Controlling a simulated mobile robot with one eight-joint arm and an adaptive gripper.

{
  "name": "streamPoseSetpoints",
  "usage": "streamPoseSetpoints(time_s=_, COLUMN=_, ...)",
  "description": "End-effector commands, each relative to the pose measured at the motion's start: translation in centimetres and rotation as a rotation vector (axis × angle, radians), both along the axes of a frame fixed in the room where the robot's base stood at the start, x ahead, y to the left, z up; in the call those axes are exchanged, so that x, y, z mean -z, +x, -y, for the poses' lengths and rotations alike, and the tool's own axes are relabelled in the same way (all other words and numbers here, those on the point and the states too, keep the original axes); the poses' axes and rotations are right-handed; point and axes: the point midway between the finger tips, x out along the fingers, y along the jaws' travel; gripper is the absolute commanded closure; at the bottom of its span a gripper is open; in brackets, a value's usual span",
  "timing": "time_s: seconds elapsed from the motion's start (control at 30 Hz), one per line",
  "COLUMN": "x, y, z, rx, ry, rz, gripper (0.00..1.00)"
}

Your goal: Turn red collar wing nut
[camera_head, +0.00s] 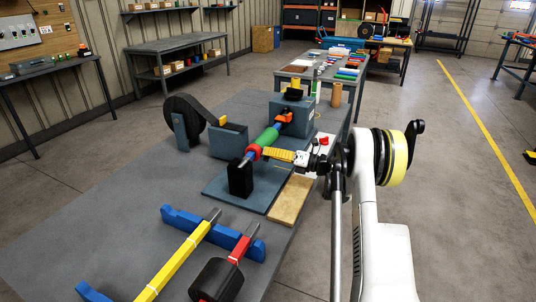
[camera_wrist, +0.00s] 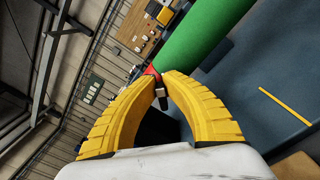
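The red collar (camera_head: 254,152) sits around the near end of the green roller (camera_head: 268,137), beside a black upright block (camera_head: 241,179). My gripper (camera_head: 267,153) reaches in from the right with its yellow fingers at the collar. In the wrist view, the two fingertips of my gripper (camera_wrist: 159,77) come close together around a small dark piece (camera_wrist: 160,92), which seems to be the wing nut. A little red of the collar (camera_wrist: 151,70) shows just beyond the tips. The fingers hide most of the collar and nut. The green roller (camera_wrist: 205,35) passes close above the right finger.
The press stands on a grey table (camera_head: 110,195). A black belt roll (camera_head: 184,118) is behind it on the left. A wooden board (camera_head: 290,200) lies at the right edge. A blue rack (camera_head: 185,221) with yellow and red-handled bars is in front.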

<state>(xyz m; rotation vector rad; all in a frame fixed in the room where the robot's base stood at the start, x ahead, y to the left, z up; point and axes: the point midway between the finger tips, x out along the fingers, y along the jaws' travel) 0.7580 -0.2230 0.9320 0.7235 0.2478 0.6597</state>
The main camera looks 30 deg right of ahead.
Motion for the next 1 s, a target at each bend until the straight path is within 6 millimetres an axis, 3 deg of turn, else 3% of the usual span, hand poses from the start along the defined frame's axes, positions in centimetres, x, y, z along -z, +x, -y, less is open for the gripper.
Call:
streamPoseSetpoints(time_s=0.6, x=0.8, y=0.3, z=0.3, rx=-0.025, ry=0.444, rz=-0.346, gripper=1.00)
streamPoseSetpoints(time_s=1.0, x=1.1, y=0.3, z=0.3, rx=-0.033, ry=0.620, rz=-0.481, gripper=1.00)
